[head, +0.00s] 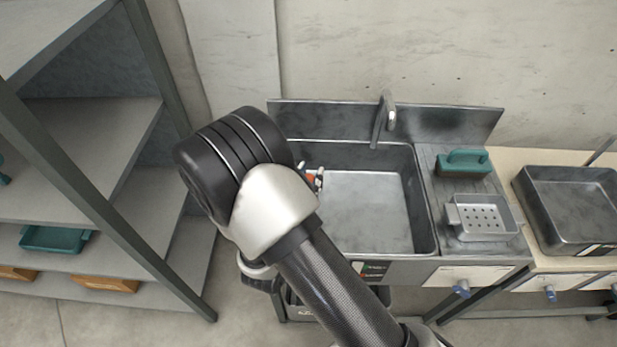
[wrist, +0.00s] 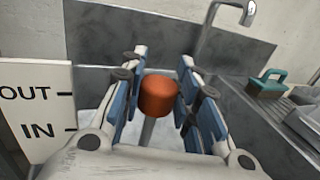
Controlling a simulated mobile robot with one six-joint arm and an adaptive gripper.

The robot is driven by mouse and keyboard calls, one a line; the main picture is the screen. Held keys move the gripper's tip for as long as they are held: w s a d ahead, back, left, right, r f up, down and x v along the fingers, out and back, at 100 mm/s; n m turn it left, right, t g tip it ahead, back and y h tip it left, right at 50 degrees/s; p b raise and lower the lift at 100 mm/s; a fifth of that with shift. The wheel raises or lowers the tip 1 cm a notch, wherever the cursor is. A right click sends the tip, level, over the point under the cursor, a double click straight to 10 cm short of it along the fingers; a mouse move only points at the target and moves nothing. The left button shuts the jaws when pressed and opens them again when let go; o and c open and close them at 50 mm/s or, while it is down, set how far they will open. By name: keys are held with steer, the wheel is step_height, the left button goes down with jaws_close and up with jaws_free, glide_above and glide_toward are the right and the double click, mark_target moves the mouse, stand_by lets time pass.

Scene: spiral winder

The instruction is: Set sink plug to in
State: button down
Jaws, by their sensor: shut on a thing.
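An orange-red knob (wrist: 158,98) on a grey rod stands between my gripper's blue-padded fingers in the wrist view. My gripper (wrist: 162,82) is shut on the knob from both sides. A white plate (wrist: 35,85) at the left of the wrist view reads OUT above and IN below, each with a black mark. In that view the knob appears about level with the OUT mark. In the head view the steel sink basin (head: 370,212) is open and looks empty. A bit of orange (head: 310,177) shows at its left side; my arm hides most of the gripper there.
A faucet (head: 383,117) rises behind the basin. A green-handled block (head: 463,162) and a perforated metal tray (head: 484,218) sit on the right drainboard. A deep metal pan (head: 575,208) stands farther right. Grey shelving (head: 90,130) stands at the left.

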step_height(320, 180, down, 5)
steer(key=b, duration=0.2)
steer(key=shift+b, duration=0.4)
steer(key=c, duration=1.6)
jaws_free()
steer(key=shift+c, duration=0.2)
steer(key=o, duration=0.4)
steer(key=shift+r, duration=0.1)
steer(key=shift+o, duration=0.2)
steer(key=v, duration=1.2)
steer(key=shift+d+r, duration=0.1)
steer(key=shift+r, duration=0.05)
